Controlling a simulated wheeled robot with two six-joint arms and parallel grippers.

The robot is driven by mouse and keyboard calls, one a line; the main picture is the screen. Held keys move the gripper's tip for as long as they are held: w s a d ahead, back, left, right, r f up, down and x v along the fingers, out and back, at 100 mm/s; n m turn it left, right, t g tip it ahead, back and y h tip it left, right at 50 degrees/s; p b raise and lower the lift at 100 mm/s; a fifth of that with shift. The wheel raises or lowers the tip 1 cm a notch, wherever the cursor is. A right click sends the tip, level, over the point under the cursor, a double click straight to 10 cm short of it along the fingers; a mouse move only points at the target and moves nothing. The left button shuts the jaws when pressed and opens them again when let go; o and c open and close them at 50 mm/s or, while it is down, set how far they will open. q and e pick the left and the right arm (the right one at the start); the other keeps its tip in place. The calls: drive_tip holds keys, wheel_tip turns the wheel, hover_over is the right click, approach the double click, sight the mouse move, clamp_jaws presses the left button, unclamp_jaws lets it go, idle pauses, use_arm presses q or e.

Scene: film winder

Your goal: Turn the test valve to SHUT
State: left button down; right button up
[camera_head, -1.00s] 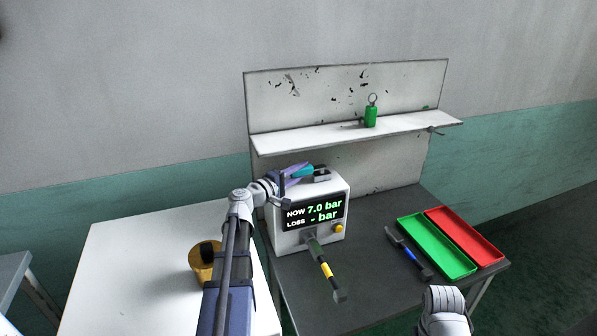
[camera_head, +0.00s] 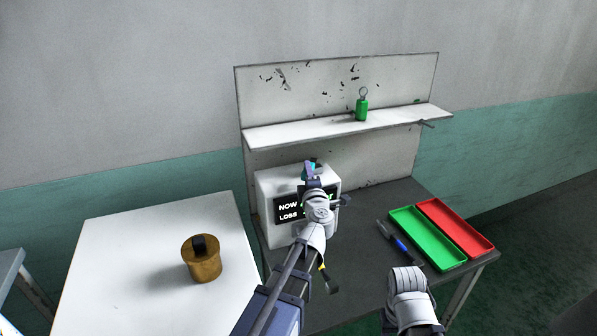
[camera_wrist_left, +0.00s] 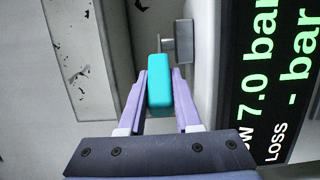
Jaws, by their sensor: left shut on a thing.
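The test box (camera_head: 266,222) is white with a black screen and stands on the dark bench. In the left wrist view its screen (camera_wrist_left: 275,85) reads "NOW 7.0 bar" and "LOSS - bar". The valve's cyan handle (camera_wrist_left: 174,83) sits beside a grey metal fitting (camera_wrist_left: 183,40) on the box. My left gripper (camera_wrist_left: 172,100) is shut on the cyan handle, a purple finger on each side. In the head view my left gripper (camera_head: 310,172) is over the box top, and my arm covers part of the screen. No SHUT marking is readable.
A green ringed weight (camera_head: 361,108) stands on the shelf (camera_head: 300,134). A brass pot (camera_head: 202,262) is on the white table.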

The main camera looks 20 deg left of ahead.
sight(314, 168)
use_arm(q)
drive_tip(key=d+n+g+y, duration=0.1)
drive_tip(key=n+g+y, duration=0.1)
drive_tip(key=w+d+n+g+y, duration=0.1)
drive_tip(key=d+n+g+y, duration=0.1)
drive_tip(key=y, duration=0.1)
drive_tip(key=shift+w, duration=0.15)
drive_tip(key=shift+w+d+n+g+y, duration=0.2)
drive_tip(key=shift+d+n+g+y, duration=0.1)
drive_tip(key=shift+n+g+y, duration=0.6)
drive_tip(key=shift+w+d+n+g+y, duration=0.15)
drive_tip(key=shift+d+n+g+y, duration=0.15)
drive_tip(key=shift+n+g+y, duration=0.55)
drive_tip(key=shift+g+h, duration=0.25)
drive_tip(key=shift+g, duration=0.1)
drive_tip(key=c, duration=0.6)
unclamp_jaws()
drive_tip(key=v, duration=0.7)
drive_tip(key=shift+s+d, duration=0.2)
drive_tip(key=shift+d, duration=0.15)
